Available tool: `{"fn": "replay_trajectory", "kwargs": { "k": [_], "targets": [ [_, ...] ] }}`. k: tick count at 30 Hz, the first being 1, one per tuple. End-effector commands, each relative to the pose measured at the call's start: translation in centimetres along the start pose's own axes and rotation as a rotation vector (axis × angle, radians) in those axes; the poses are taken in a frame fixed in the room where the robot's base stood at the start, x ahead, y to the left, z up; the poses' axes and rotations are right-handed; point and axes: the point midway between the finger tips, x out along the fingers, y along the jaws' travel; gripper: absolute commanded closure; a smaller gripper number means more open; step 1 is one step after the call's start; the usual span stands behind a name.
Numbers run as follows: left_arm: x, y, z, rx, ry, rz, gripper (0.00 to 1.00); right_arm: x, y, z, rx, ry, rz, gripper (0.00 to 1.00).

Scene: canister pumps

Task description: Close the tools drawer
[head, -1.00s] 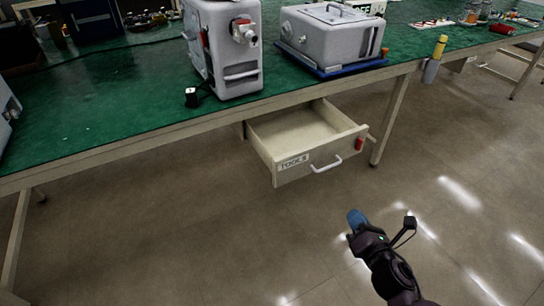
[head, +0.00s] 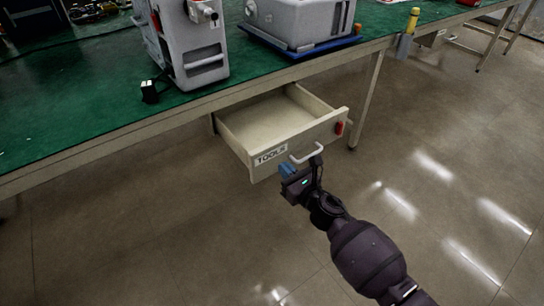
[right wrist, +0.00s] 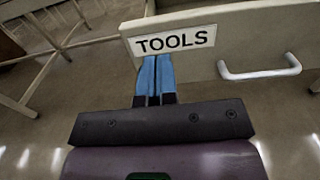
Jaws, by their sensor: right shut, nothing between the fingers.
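The tools drawer (head: 304,138) hangs under the green-topped workbench and is pulled well out. Its inside looks empty. Its front carries a "TOOLS" label (head: 270,155), a white handle (head: 307,153) and a red tag (head: 339,128). My right gripper (head: 287,170) is at the drawer front, just below and right of the label. In the right wrist view its blue fingers (right wrist: 155,76) are together and empty, pointing at the front under the label (right wrist: 175,40), left of the handle (right wrist: 259,70). I cannot tell whether they touch it. My left gripper is not in view.
The workbench (head: 110,120) carries a grey canister pump (head: 190,45) and a grey box unit (head: 300,22) on a blue base. A table leg (head: 367,100) stands right of the drawer. The floor in front is clear.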

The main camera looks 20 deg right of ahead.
Motion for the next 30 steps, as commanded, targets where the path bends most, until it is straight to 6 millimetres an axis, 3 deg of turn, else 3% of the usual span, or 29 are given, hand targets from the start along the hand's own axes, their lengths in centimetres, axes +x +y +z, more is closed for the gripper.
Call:
{"fn": "replay_trajectory", "kwargs": {
  "k": [6,12,30],
  "targets": [
    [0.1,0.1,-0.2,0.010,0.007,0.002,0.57,3.4,0.0,-0.2,0.002,0.002,0.000,1.00],
    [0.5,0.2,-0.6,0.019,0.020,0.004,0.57,5.4,0.0,-0.2,0.002,0.002,0.000,1.00],
    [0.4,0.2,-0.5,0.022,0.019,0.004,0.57,6.2,-0.1,-0.1,0.002,0.001,-0.001,1.00]
  ]
}}
